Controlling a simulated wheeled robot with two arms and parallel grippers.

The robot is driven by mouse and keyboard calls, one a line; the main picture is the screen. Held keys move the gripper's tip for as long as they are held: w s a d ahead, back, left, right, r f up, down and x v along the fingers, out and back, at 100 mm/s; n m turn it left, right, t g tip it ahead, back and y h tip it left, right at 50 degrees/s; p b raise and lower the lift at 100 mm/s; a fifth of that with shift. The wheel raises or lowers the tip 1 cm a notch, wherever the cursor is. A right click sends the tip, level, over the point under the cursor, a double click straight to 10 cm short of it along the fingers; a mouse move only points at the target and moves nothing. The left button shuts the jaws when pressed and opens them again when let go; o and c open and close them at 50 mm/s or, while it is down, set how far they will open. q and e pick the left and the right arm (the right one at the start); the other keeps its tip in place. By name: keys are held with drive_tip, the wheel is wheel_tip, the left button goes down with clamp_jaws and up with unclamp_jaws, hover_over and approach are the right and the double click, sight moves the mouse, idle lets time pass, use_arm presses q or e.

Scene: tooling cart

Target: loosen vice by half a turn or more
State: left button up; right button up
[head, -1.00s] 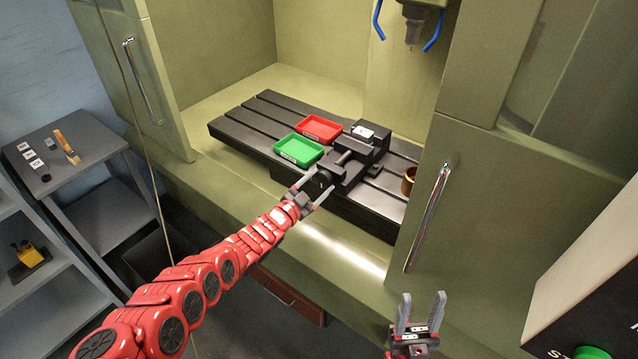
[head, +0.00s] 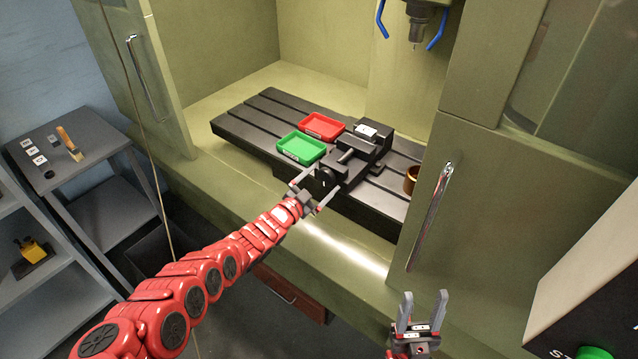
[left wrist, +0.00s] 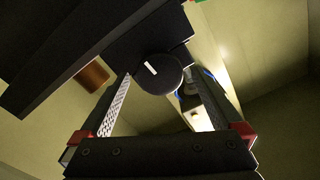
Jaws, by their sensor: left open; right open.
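The black vice (head: 352,158) sits on the slotted machine table, its screw end facing me. Its round dark knob (head: 325,176) is at the near end. In the left wrist view the knob (left wrist: 158,74) shows as a dark disc with a white mark, seen between the fingers. My left gripper (head: 313,187) is open, its fingers pointing at the knob from the near side; whether they touch it I cannot tell. My right gripper (head: 420,312) is open and empty at the bottom, away from the vice, with its fingers pointing up.
A green tray (head: 300,148) and a red tray (head: 322,126) stand left of the vice on the slotted table (head: 243,121). A brown cup (head: 411,179) is to the right, also in the left wrist view (left wrist: 92,76). The open cabinet doors flank the opening.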

use_arm(q)
drive_tip(key=shift+s+a, duration=0.1)
drive_tip(key=p+v, duration=0.3)
drive_tip(key=v, duration=1.4)
